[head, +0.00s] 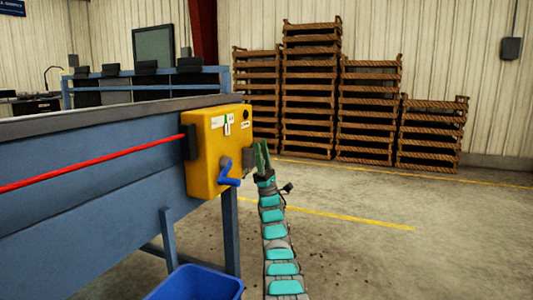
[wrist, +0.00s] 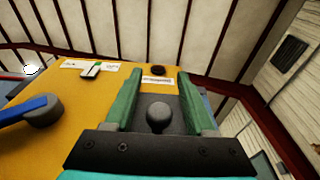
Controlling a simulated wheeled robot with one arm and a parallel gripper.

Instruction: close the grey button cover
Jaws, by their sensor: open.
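The grey button cover (head: 249,158) is at the right edge of the yellow control box (head: 208,150) in the head view. In the wrist view, a dark grey plate with a round grey knob (wrist: 158,117) shows between my fingers; it appears to be this cover. I cannot tell how far it stands open. My gripper (head: 262,150) is beside the box's right side. In the wrist view its green fingers (wrist: 158,90) are open, one on each side of the knob, with a visible gap to it. Whether a finger touches the plate is unclear.
A blue lever (head: 229,174) sticks out of the box to the left of my gripper. A small dark round button (wrist: 158,70) and a switch (wrist: 91,71) are on the box. A blue bin (head: 197,284) stands below. Floor to the right is free, before stacked wooden crates (head: 311,90).

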